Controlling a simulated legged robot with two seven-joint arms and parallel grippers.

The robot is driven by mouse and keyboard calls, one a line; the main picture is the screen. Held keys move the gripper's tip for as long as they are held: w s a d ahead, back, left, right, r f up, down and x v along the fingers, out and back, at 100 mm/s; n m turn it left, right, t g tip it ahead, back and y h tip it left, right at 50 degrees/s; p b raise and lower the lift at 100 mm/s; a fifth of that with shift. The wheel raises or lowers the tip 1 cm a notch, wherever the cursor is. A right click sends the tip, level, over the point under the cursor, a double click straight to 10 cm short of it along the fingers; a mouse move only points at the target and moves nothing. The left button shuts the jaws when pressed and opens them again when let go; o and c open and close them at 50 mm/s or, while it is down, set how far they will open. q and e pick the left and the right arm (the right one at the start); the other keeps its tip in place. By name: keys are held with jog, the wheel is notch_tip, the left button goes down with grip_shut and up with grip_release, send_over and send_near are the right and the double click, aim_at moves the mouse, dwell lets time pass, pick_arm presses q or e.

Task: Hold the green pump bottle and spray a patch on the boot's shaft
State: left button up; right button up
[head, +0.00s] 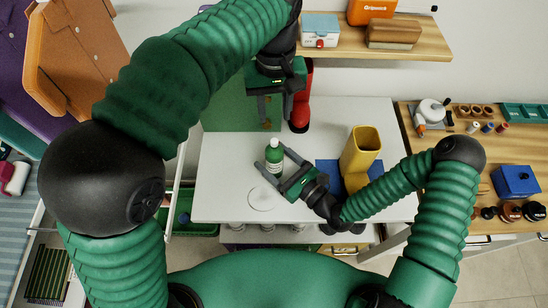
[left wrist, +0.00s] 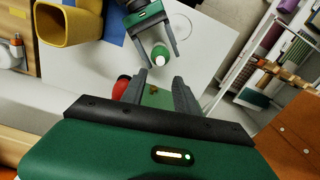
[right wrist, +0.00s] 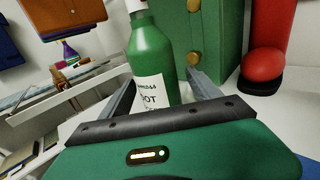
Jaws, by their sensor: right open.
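The green pump bottle (head: 274,152) with a white label stands upright on the white table. It also shows in the right wrist view (right wrist: 151,58) and from above in the left wrist view (left wrist: 160,54). My right gripper (head: 273,160) is open, its fingers on either side of the bottle; I cannot tell whether they touch it. My left gripper (head: 275,118) is open and empty, above the table behind the bottle. A red boot (head: 300,112) stands beside it to the right. I see no clear patch on either shaft.
A blue mat (head: 327,172) lies by the yellow boot. A wooden shelf (head: 425,42) hangs above the back. A side bench with a blue box (head: 515,181) is at right. The table's front left is clear.

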grip_shut()
pick_arm(q)
grip_shut()
dwell(0.4)
dwell(0.5)
jog(key=shift+d, duration=0.1)
dwell(0.9)
